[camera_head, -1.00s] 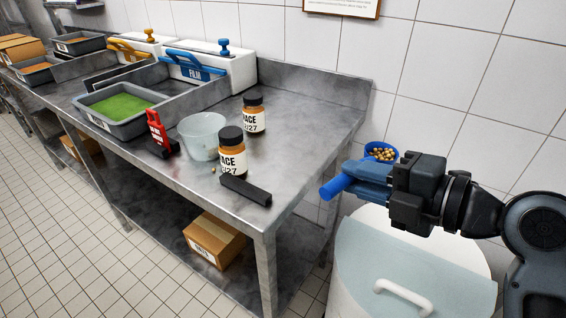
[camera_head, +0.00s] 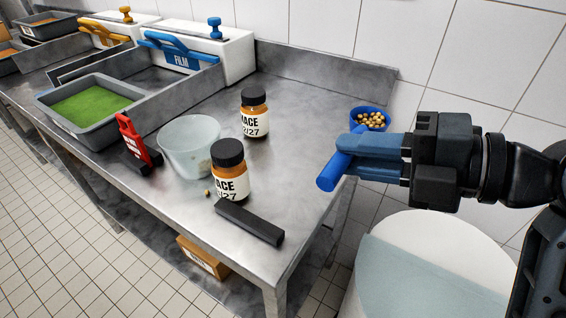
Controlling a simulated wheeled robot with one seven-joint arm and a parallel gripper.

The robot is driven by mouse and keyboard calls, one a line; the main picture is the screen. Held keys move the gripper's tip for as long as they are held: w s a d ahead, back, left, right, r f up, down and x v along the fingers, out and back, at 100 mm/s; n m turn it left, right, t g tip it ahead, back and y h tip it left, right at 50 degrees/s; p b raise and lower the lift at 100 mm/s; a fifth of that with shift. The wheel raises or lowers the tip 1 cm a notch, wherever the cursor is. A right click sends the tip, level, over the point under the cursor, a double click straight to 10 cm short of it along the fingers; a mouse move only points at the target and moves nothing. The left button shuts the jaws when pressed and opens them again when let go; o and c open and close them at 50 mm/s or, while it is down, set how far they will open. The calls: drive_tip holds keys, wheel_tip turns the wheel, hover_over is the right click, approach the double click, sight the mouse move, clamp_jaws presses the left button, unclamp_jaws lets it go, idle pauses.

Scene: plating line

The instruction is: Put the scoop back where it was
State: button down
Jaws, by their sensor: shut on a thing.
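My gripper (camera_head: 362,160) is shut on the handle of a blue scoop (camera_head: 336,171). The scoop's bowl (camera_head: 356,113) is on the far side of the fingers and holds several small round tan pieces (camera_head: 373,120). The scoop is in the air near the bench's right end, above and beside a white round drum (camera_head: 440,240). A pale translucent lid (camera_head: 420,285) covers part of the drum's top. My gripper hides part of the scoop.
On the steel bench (camera_head: 300,170) stand a clear tub (camera_head: 189,150), two labelled jars (camera_head: 255,122) (camera_head: 231,183), a black bar (camera_head: 249,222) and a red-and-black clamp-like item (camera_head: 134,142). One tan piece (camera_head: 207,192) lies by the front jar. The bench's right rear is clear.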

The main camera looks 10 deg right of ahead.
drive_tip(key=w+a+f, duration=0.1)
drive_tip(key=a+f, duration=0.1)
drive_tip(key=a, duration=0.1)
drive_tip(key=w+a+f, duration=0.2)
drive_tip(key=a, duration=0.1)
drive_tip(key=w+a+f, duration=0.2)
drive_tip(key=a, duration=0.1)
drive_tip(key=shift+w+a+f+p, duration=0.2)
drive_tip(key=shift+a+f+p, duration=0.1)
drive_tip(key=shift+a+p, duration=0.1)
drive_tip(key=shift+f, duration=2.05)
drive_tip(key=shift+f, duration=0.15)
drive_tip(key=c, duration=1.3)
unclamp_jaws()
drive_tip(key=shift+o, duration=0.2)
drive_tip(key=shift+r, duration=0.2)
drive_tip(key=shift+s+d, duration=0.2)
drive_tip(key=shift+d, duration=0.1)
drive_tip(key=b+v, duration=0.1)
drive_tip(key=v, duration=1)
drive_tip(key=shift+b, duration=0.4)
